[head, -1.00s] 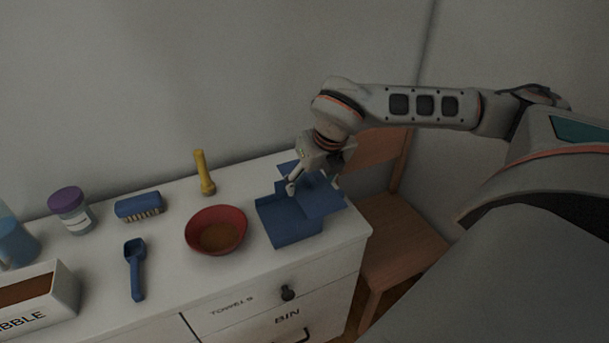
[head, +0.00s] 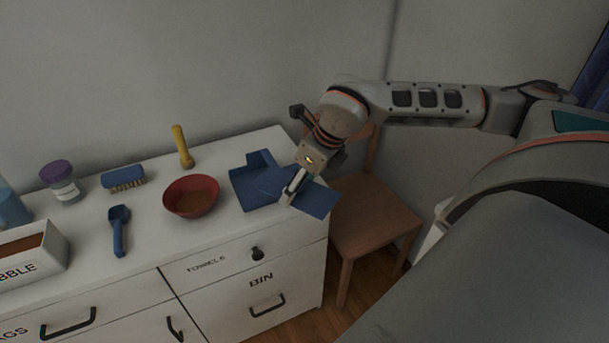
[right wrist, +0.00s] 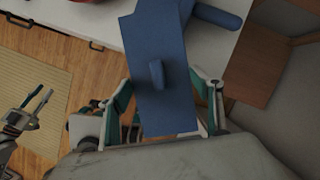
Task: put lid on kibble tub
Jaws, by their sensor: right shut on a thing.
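The kibble tub (head: 40,262) is a white open box with brown kibble inside, at the far left of the dresser top in the head view. The lid (head: 318,199) is a flat blue panel. My right gripper (head: 291,188) is shut on it near the dresser's right end. In the right wrist view the lid (right wrist: 160,108) lies between the two fingers, its small knob facing the camera. My left gripper (right wrist: 38,100) shows at the left of the right wrist view, its fingers apart and empty; it is outside the head view.
A blue dustpan-like piece (head: 246,190) lies on the dresser (head: 225,225), partly behind the lid. A wooden chair (head: 370,215) is right.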

